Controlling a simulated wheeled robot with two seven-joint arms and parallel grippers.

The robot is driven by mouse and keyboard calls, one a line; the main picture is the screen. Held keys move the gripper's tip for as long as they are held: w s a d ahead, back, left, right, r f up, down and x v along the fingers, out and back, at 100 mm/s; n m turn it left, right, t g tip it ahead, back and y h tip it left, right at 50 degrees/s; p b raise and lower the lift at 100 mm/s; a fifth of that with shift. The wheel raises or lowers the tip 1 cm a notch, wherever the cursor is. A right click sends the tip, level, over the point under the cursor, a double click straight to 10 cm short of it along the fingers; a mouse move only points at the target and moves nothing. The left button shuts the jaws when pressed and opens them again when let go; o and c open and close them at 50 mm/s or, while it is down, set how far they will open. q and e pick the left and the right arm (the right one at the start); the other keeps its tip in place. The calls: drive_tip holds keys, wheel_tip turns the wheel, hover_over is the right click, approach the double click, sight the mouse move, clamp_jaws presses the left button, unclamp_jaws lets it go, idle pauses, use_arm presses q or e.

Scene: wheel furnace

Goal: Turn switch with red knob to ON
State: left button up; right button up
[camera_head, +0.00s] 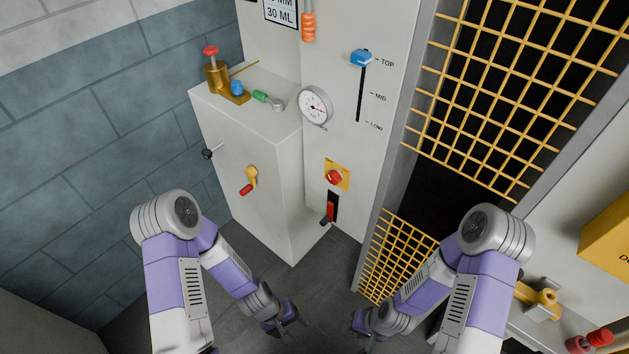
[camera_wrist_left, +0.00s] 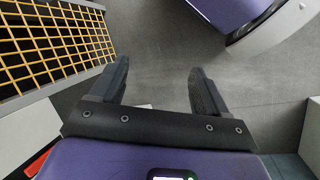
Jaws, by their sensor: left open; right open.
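Several red-tipped controls show in the head view. A red round knob (camera_head: 335,177) sits on a yellow plate, with a red-handled lever switch (camera_head: 330,210) in a black slot just below it. A yellow lever with a red tip (camera_head: 248,183) is on the front of the grey cabinet. No ON marking is readable. My left gripper (camera_head: 286,328) is low over the floor, below and apart from these controls. Its two fingers are open and empty in the left wrist view (camera_wrist_left: 155,80). My right gripper (camera_head: 362,326) is also low, to its right, open and apart from the controls.
The grey cabinet (camera_head: 225,135) carries a brass valve with a red knob (camera_head: 211,52). A gauge (camera_head: 315,105) and a blue slider (camera_head: 362,57) are on the panel. Yellow grating (camera_head: 395,255) stands to the right. Dark floor (camera_head: 325,265) is open before the panel.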

sight(331, 180)
use_arm(q)
drive_tip(key=w+d+r+n+t+h, duration=0.2)
drive_tip(key=w+d+r+n+h, duration=0.2)
drive_tip(key=w+d+n, duration=0.3)
drive_tip(key=w+d+r+n+t+h, duration=0.1)
drive_tip(key=w+d+r+n+h, duration=0.3)
drive_tip(key=w, duration=0.4)
drive_tip(key=w+a+r+n+t+y, duration=0.1)
drive_tip(key=w+a+r+n+t, duration=0.2)
drive_tip(key=w, duration=0.4)
drive_tip(key=w+a+r+n+t, duration=0.1)
drive_tip(key=w+r+n+t, duration=0.2)
drive_tip(key=w+n+t, duration=0.25)
drive_tip(key=w+a+r+n+t+y, duration=0.1)
drive_tip(key=w+a+r+n+t, duration=0.2)
drive_tip(key=w, duration=0.4)
drive_tip(key=shift+n+t, duration=0.45)
drive_tip(key=shift+n, duration=0.2)
drive_tip(key=b+x, duration=0.1)
drive_tip(key=x, duration=0.2)
drive_tip(key=b+x, duration=0.1)
drive_tip(key=x, duration=0.2)
drive_tip(key=shift+w+d, duration=0.1)
drive_tip(key=shift+d, duration=0.5)
drive_tip(key=shift+w+d, duration=0.35)
drive_tip(key=shift+w, duration=0.1)
